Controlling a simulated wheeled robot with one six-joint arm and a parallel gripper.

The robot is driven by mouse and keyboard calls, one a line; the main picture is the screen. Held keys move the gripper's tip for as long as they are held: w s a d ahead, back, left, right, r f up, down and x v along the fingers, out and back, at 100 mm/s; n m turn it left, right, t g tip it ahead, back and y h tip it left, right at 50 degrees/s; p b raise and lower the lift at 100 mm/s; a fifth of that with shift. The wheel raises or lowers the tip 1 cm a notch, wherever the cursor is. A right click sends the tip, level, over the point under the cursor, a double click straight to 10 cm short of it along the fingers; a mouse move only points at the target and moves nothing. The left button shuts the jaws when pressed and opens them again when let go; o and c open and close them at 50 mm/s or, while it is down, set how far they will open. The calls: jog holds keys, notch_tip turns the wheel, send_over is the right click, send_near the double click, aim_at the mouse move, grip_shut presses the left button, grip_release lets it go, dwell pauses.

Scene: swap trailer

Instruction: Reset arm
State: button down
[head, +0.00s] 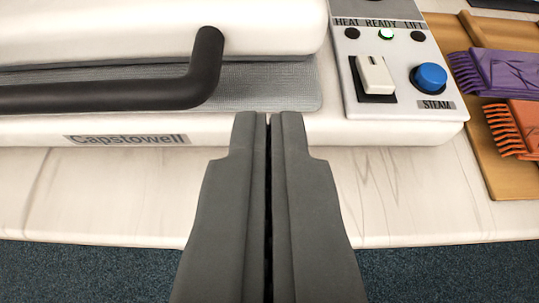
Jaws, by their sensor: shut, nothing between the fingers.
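My gripper (269,122) is shut and empty, its two dark grey fingers side by side with only a thin dark line between them. It shows over the front edge of a white press marked "Capstowell" (50,131). The press has a black bar handle (205,70) at the left and a grey padded lower plate (270,88). Its control panel (400,105) at the right carries a white rocker switch (374,73), a blue knob (430,77) marked STEAM, and lamps under HEAT, READY and LIFT.
The press stands on a pale wood-grained table (420,190); its front strip is bare. Dark blue carpet (90,275) lies below the table edge.

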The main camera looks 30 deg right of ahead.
jog(key=s+a+r+n+t+y, duration=0.3)
jog(key=a+r, duration=0.2)
jog(key=a, duration=0.5)
jog(key=s+a+r+n+t+y, duration=0.3)
jog(key=a+r, duration=0.3)
jog(key=a, duration=0.4)
jog(key=shift+s+a+r+n+t+y, duration=0.15)
jog(key=shift+s+a+n+t+y, duration=0.2)
jog(key=shift+s+y, duration=0.3)
jog(key=shift+d, duration=0.1)
